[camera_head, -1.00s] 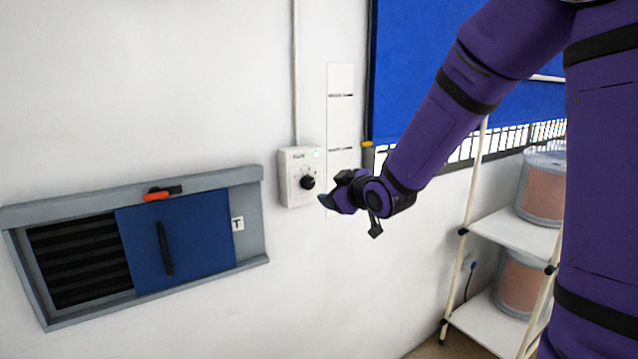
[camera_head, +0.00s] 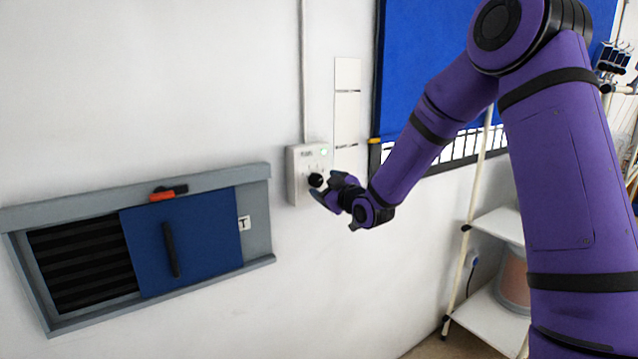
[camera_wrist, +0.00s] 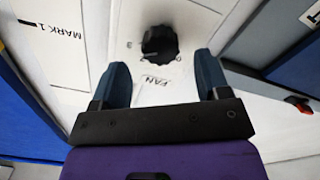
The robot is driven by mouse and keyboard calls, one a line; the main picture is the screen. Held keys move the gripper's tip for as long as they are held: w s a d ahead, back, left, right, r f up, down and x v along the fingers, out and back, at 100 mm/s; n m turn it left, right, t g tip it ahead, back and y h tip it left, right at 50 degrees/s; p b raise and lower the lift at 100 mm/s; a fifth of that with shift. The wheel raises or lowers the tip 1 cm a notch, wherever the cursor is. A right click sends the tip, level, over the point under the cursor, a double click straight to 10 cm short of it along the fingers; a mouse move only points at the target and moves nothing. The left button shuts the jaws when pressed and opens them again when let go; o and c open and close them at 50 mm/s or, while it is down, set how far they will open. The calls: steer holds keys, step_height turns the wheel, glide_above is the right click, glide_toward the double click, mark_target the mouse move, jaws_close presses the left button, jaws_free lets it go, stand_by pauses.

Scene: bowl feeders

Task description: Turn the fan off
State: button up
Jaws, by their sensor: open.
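The word FAN is printed on the box by the knob. I cannot tell which mark the knob points at. My gripper (camera_head: 325,190) is open and empty in front of the knob, with a blue finger on each side in the wrist view (camera_wrist: 161,68).
A grey-framed vent with a blue sliding panel (camera_head: 205,240) and an orange-and-black latch (camera_head: 162,195) is on the wall at left. A tall white panel (camera_head: 346,115) is right of the box. A shelf rack (camera_head: 495,226) and blue blind (camera_head: 420,60) stand farther right.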

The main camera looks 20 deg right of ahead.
mark_target(318, 182)
steer(key=shift+x, duration=1.8)
steer(key=shift+c, duration=0.4)
steer(key=c, duration=0.8)
steer(key=shift+c, duration=0.2)
